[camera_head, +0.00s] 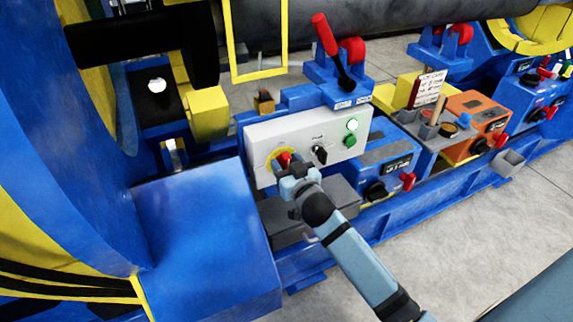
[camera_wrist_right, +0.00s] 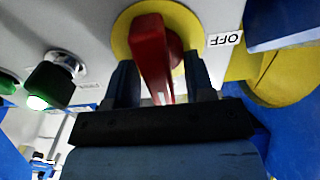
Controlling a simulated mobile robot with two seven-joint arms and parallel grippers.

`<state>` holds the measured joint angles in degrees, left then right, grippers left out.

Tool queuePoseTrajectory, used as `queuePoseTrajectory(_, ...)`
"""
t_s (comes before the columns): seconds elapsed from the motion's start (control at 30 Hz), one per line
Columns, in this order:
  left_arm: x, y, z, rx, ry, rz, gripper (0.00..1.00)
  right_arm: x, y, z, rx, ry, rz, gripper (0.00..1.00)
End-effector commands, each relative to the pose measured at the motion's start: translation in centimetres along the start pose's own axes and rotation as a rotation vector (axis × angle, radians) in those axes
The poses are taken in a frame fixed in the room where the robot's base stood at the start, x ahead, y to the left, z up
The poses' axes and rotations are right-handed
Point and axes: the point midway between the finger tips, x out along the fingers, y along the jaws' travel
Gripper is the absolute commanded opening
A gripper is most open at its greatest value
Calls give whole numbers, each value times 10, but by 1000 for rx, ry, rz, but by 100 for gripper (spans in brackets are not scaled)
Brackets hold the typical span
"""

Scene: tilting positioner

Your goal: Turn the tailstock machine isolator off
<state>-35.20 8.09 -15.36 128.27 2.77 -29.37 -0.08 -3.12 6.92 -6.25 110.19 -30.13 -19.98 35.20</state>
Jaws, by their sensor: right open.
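The isolator is a red rotary handle (camera_head: 285,158) on a yellow round plate at the left end of a grey control panel (camera_head: 262,140). In the right wrist view the red handle (camera_wrist_right: 153,55) stands out from its yellow plate (camera_wrist_right: 122,35). A white label reading OFF (camera_wrist_right: 230,39) lies beside the plate. My right gripper (camera_head: 290,170) is at the handle. In the wrist view its two dark fingers (camera_wrist_right: 160,72) are apart, one on each side of the handle. Contact cannot be told. My left gripper is not seen.
A black selector knob (camera_head: 320,155) and a green button (camera_head: 349,141) sit right of the isolator. A blue box (camera_head: 205,235) stands to the left. Blue and orange units (camera_head: 478,118) with red levers line the right. Grey floor (camera_head: 440,240) is open at lower right.

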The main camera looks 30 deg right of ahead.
Motion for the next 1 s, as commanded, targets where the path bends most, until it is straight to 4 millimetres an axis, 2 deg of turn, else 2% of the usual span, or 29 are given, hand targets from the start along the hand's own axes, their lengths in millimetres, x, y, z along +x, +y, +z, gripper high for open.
queuePoseTrajectory(0.23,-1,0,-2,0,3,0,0,0,0,0,0,0,0,49)
queuePoseTrajectory(0.4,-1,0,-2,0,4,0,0,0,0,0,1,0,0,10)
queuePoseTrajectory(0.47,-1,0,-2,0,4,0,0,0,0,0,1,0,0,0)
queuePoseTrajectory(0.77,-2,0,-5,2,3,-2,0,0,0,-1,-28,0,0,0)
queuePoseTrajectory(1.0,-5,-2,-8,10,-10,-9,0,0,-2,-3,-152,-1,1,0)
